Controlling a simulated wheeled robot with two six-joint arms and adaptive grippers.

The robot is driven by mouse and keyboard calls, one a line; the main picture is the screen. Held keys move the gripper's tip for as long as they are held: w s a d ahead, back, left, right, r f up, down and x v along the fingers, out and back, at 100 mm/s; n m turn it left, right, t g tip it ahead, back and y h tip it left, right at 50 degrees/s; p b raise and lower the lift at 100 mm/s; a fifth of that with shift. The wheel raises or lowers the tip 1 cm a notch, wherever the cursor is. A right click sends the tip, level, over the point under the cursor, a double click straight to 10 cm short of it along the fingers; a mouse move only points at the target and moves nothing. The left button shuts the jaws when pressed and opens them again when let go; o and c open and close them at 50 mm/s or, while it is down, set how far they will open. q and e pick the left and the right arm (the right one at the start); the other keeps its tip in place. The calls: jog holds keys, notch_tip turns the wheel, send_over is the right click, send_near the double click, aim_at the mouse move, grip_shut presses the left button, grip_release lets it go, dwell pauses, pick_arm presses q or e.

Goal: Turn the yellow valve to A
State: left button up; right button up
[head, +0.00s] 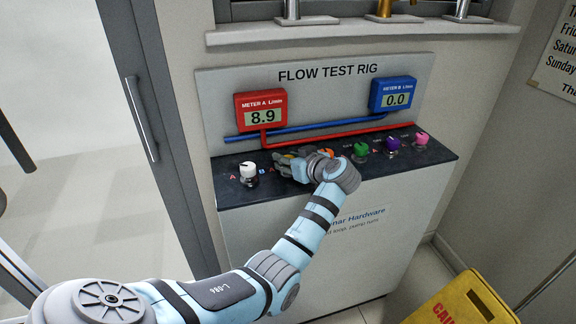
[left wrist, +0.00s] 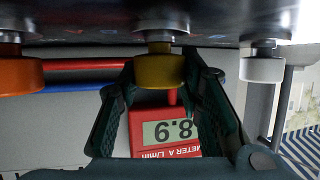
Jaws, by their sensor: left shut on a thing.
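The yellow valve (left wrist: 159,70) is a round knob on the dark counter. It sits between the two fingers of my left gripper in the left wrist view, where the picture is upside down. In the head view my left gripper (head: 286,164) covers most of it. The gripper is shut on the valve. I cannot tell which way the knob points. The red meter A (head: 260,110) reads 8.9 and the blue meter B (head: 394,95) reads 0.0. My right gripper is not in view.
The white valve (head: 248,172) stands left of my gripper. The orange valve (left wrist: 20,75) is close on its other side. Green (head: 361,149), purple (head: 393,145) and pink (head: 421,138) valves stand further right. A yellow sign (head: 455,303) is at the lower right.

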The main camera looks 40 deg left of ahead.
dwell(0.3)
pick_arm(q)
jog(key=o, duration=1.2)
jog(key=v, duration=1.2)
jog(key=shift+w, duration=0.2)
